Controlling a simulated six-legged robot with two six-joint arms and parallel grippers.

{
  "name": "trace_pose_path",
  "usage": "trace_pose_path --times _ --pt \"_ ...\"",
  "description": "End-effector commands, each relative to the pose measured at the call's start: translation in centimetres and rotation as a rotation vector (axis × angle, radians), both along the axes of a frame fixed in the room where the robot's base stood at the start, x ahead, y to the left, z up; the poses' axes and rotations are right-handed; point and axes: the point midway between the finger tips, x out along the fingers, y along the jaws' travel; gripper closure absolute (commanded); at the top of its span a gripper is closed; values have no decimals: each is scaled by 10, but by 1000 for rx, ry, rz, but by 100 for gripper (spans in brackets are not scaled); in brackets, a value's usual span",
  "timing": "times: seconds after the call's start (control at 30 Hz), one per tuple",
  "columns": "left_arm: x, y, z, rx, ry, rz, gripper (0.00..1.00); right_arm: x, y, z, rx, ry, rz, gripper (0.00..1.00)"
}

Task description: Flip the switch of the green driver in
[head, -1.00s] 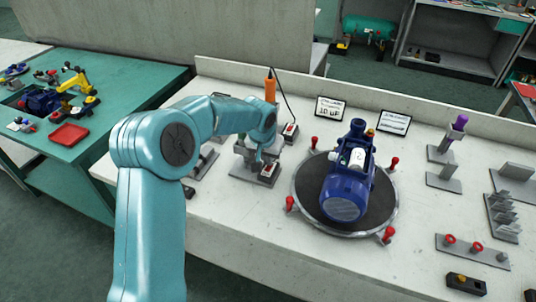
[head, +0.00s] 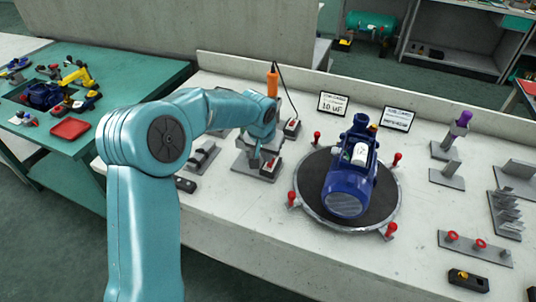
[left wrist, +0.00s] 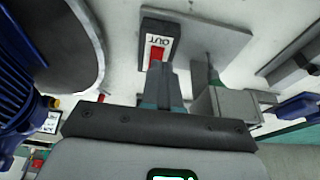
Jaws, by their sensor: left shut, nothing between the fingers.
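The green driver (left wrist: 213,75) shows in the left wrist view as a small green piece at its grey stand; most of it is hidden. Its switch box (left wrist: 157,45) is dark, with a white plate, a red patch and a word that looks like OUT, upside down. My left gripper (left wrist: 163,78) is shut and empty, its fingertips right at the near end of the red patch; I cannot tell whether they touch. In the head view my left gripper (head: 262,154) is over the grey stand (head: 243,168) and partly covers the switch box. My right gripper is not in view.
An orange driver (head: 273,84) stands behind, with its own switch box (head: 292,127) and a cable. A blue pump (head: 346,190) sits on a round turntable (head: 306,212) with red knobs, right of my gripper. A small black box (head: 185,184) lies near the table's front edge.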

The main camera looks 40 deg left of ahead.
Motion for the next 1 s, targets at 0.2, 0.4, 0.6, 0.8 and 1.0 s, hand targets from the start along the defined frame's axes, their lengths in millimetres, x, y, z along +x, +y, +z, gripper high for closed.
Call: trace_pose_path --times 0.2,0.4,0.6,0.8,1.0 --pt "-10 -2 49 2 -4 -2 100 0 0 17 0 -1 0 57" --pt "-25 -5 91 0 -3 -1 100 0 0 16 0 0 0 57" --pt "-35 -7 115 1 -1 -2 100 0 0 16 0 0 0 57" --pt "-38 -8 121 0 1 -2 100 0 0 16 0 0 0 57" --pt "-38 -8 121 0 2 -2 100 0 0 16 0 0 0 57"
